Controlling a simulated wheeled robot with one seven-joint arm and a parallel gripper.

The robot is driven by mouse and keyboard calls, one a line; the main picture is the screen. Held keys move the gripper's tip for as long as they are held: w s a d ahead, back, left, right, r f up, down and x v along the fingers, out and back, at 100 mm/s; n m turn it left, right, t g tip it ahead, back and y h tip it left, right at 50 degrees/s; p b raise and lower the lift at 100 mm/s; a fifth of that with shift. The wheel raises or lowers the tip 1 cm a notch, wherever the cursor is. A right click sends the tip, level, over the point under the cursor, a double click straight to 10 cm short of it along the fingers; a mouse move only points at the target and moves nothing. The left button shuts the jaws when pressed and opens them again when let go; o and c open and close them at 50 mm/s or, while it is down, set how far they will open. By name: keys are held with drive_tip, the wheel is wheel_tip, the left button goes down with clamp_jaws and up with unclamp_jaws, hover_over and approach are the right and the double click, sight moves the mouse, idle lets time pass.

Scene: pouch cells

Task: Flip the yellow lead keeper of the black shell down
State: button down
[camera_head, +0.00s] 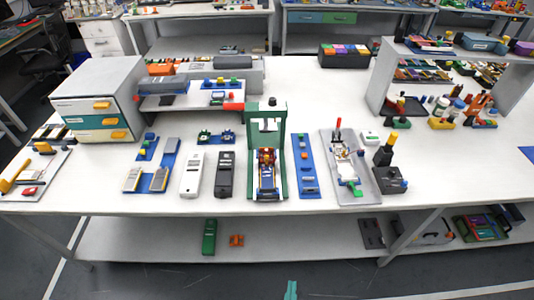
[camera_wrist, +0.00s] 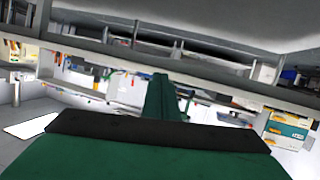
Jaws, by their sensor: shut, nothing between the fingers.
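A long black shell (camera_head: 225,176) lies on the front middle of the white table, in the head view, between a white shell (camera_head: 191,176) and a green frame. I cannot make out its yellow lead keeper at this size. My gripper (camera_head: 291,290) shows as a small teal tip at the bottom edge of the head view, in front of the table and well away from the shell. In the wrist view my gripper (camera_wrist: 160,98) is green, with its fingers together and nothing held. The black shell is not identifiable in the wrist view.
A green frame (camera_head: 281,155) stands right of the black shell, with a blue strip (camera_head: 306,166) and a grey tray (camera_head: 367,190) beyond it. A drawer cabinet (camera_head: 63,105) stands at the left. A lower shelf (camera_head: 150,245) runs below the table.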

drive_tip(key=w+d+m+g+h, duration=0.2)
drive_tip(key=w+d+h, duration=0.1)
drive_tip(key=w+d, duration=1)
drive_tip(key=w+d+r+m+g, duration=0.1)
drive_tip(key=w+d+r, duration=0.45)
drive_tip(key=d, duration=0.25)
drive_tip(key=w+d+r+m+g, duration=0.1)
drive_tip(key=w+d+r, duration=0.4)
drive_tip(key=w+d, duration=0.25)
drive_tip(key=w+a+r+n+g+y, duration=0.1)
drive_tip(key=w+a+r+n+y, duration=0.2)
drive_tip(key=w+a, duration=0.95)
drive_tip(key=w+a+r+n+g+y, duration=0.1)
drive_tip(key=w+a+r, duration=0.1)
drive_tip(key=a, duration=0.9)
drive_tip(key=w+a+r+n+g+y, duration=0.1)
drive_tip(key=w+a+r+g+y, duration=0.1)
drive_tip(key=a, duration=0.9)
wheel_tip(320, 180, up, 2)
drive_tip(key=shift+w, duration=0.45)
drive_tip(key=shift+a, duration=0.1)
